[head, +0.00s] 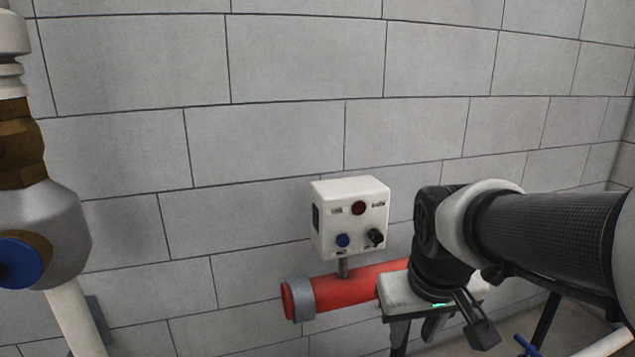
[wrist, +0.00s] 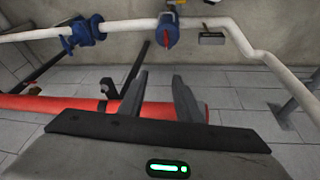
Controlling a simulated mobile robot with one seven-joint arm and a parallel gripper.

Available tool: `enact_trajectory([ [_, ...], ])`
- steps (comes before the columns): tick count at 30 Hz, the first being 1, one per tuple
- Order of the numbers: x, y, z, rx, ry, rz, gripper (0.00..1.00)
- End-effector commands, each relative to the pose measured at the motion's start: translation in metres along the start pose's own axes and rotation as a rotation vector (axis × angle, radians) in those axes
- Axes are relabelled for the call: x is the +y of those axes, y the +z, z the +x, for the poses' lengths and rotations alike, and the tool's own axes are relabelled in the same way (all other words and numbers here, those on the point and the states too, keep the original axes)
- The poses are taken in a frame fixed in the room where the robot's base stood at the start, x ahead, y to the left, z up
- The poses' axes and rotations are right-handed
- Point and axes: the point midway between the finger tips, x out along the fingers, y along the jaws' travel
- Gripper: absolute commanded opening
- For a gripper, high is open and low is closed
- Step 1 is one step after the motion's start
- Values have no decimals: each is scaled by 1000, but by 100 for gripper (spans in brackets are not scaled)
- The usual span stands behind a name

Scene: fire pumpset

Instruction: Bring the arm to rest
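My arm (head: 545,235) reaches in from the right side of the head view and bends down at a dark wrist joint. My gripper (head: 417,335) hangs below it at the lower right, in front of the red pipe and to the right of the control box. Its fingers point down and are partly cut off by the frame edge. In the wrist view, the two fingers of my gripper (wrist: 160,85) stand apart with nothing held between them. Floor and a part of the red pipe show through the gap.
A white control box (head: 350,218) with buttons and a black knob stands above a red pipe (head: 345,293) by the block wall. A grey-white fitting with a blue cap (head: 18,262) is at far left. The wrist view shows a white pipe (wrist: 120,30) with blue valves (wrist: 84,32) over tiled floor.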

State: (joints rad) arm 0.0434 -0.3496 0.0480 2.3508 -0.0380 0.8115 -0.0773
Motion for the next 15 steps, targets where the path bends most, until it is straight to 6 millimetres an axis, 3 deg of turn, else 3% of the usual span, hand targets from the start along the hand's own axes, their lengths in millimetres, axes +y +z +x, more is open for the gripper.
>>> enact_trajectory([
  [3,-2,18,-27,62,-4,39,31],
  [13,-10,59,-64,173,-35,115,31],
  [15,-8,49,-88,166,-34,115,31],
])
